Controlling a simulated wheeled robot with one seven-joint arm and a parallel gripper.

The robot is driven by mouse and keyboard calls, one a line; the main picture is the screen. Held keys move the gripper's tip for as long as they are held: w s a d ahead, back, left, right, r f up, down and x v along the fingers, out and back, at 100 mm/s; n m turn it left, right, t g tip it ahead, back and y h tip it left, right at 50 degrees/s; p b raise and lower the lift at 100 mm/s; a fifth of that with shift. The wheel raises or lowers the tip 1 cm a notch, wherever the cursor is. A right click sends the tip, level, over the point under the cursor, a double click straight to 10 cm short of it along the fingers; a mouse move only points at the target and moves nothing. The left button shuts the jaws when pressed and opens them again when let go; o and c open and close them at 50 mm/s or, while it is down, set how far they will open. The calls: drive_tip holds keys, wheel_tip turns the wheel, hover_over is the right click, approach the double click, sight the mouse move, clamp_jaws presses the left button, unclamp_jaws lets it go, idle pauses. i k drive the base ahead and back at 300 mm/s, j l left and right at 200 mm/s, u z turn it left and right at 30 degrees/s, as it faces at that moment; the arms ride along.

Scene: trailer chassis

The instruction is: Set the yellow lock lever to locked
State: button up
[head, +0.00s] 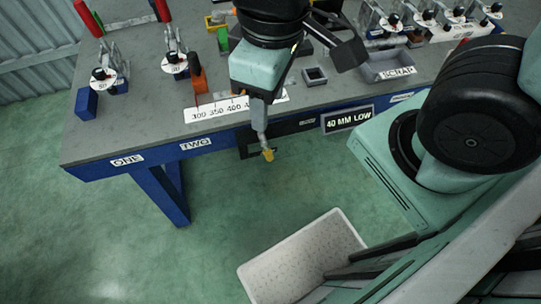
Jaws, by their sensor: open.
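My gripper (264,140) hangs from the teal wrist in front of the bench's front edge, pointing down. It is seen nearly edge-on, and the gap between its fingers does not show clearly. A small yellow piece (268,155) shows at its tip. I cannot tell whether this is a fingertip or the lock lever. Another small yellow part (214,23) stands on the bench behind the wrist, partly covered. I cannot make out a lever shape or a locked marking on it. Nothing is clearly held.
The grey bench (130,130) has blue legs. Toggle clamps (103,75), an orange block (198,80) and a scrap tray (388,66) stand on it. A "40 MM LOW" sign (347,118) hangs at its front. Floor at the left is clear.

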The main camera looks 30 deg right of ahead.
sight(268, 153)
drive_tip(key=k+j, duration=0.9)
drive_tip(key=j, duration=0.15)
